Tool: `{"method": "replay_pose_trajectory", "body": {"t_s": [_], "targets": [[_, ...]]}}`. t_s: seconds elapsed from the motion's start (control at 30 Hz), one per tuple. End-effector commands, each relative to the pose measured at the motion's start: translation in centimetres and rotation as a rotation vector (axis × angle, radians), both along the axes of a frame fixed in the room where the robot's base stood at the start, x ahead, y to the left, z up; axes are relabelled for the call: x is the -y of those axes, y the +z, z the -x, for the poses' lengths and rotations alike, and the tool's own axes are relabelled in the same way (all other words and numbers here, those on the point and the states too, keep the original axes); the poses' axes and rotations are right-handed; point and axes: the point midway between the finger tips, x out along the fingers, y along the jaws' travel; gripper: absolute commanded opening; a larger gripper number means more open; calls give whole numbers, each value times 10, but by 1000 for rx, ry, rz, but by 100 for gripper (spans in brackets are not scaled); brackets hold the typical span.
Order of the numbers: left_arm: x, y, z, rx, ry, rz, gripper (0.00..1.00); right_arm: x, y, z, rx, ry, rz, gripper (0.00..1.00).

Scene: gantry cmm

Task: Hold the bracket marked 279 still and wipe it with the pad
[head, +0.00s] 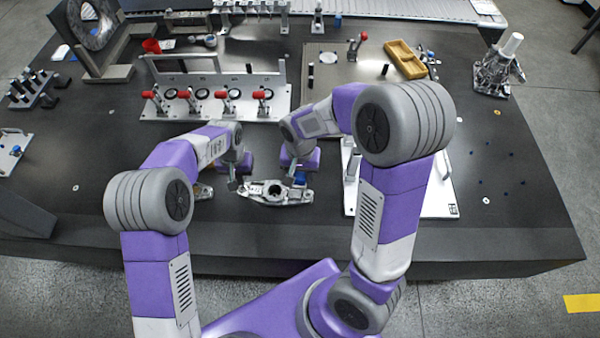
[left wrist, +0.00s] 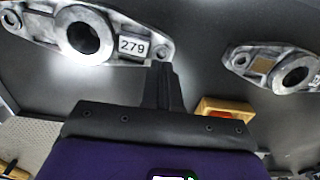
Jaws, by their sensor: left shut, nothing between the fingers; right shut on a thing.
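The bracket marked 279 is a grey metal casting with a large bore; its label shows in the left wrist view (left wrist: 88,36). It appears to be the bracket lying on the dark table in the head view (head: 268,198). My left gripper (head: 233,184) is shut and empty by the bracket's left end; its fingers show beside the label end in the left wrist view (left wrist: 162,85). Contact cannot be told. My right gripper (head: 294,172) is shut on a small blue piece, apparently the pad (head: 300,178), at the bracket's right end.
A second bracket lies to the left, partly hidden by my left arm (head: 203,191), and shows in the left wrist view (left wrist: 275,68). A fixture with red-handled clamps (head: 215,108) stands behind. A pale plate (head: 437,195) lies right. The table's front edge is near.

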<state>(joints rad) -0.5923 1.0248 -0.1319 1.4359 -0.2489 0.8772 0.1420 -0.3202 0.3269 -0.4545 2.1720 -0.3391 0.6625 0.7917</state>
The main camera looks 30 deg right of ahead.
Motion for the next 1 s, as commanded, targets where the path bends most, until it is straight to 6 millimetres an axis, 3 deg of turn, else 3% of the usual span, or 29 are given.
{"method": "replay_pose_trajectory", "body": {"t_s": [0.2, 0.63, 1.0], "targets": [[0, 19, 0, 1, 0, 1, 0, 0, 13, 0, 0, 0, 0, 18], [1, 26, -1, 3, 0, 2, 0, 0, 15, 0, 0, 0, 0, 18], [1, 101, -1, 4, 0, 3, 0, 0, 34, 0, 0, 0, 0, 18]]}}
